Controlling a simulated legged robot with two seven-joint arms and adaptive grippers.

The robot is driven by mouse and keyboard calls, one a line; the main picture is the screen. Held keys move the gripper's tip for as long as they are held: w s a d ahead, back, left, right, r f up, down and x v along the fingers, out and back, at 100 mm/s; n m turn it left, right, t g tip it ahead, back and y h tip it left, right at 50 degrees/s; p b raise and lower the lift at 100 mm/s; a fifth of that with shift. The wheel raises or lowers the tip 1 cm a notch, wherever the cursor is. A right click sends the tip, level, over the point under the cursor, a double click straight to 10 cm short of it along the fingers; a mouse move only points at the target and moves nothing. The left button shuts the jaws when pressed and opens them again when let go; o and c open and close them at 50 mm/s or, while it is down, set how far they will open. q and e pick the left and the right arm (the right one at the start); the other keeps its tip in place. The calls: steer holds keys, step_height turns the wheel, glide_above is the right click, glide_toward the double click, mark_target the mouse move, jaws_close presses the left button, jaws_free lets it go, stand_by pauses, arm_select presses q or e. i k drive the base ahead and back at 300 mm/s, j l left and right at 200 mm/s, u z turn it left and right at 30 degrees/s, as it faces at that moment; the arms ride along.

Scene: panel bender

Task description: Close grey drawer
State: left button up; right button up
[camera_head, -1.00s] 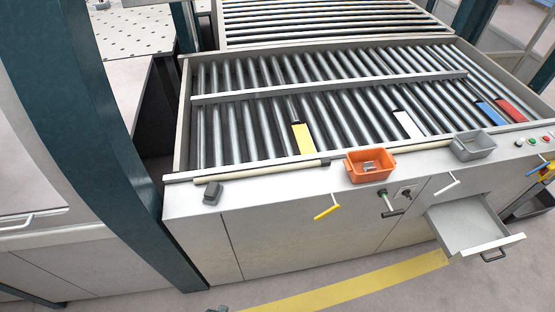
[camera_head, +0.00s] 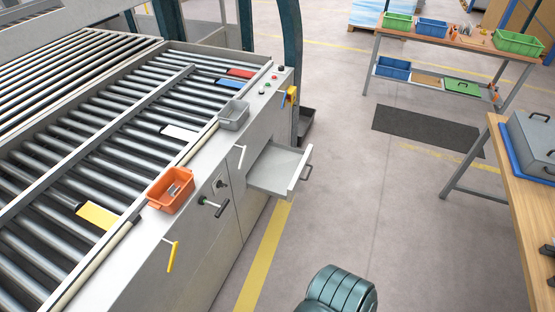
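The grey drawer (camera_head: 279,167) stands pulled out from the front of the roller-table cabinet (camera_head: 208,240), on its right side in the head view. Its inside looks empty. Neither gripper shows. A rounded teal-grey part at the bottom of the view appears to be mine, well short of the drawer and apart from it.
An orange bin (camera_head: 171,190) and a grey bin (camera_head: 234,115) stand on the cabinet's ledge. White and yellow handles (camera_head: 171,255) stick out from its front. Floor right of the drawer is clear up to a dark mat (camera_head: 427,131) and a wooden table (camera_head: 520,190).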

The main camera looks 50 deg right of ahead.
mark_target(279, 171)
steer(key=z, duration=2.05)
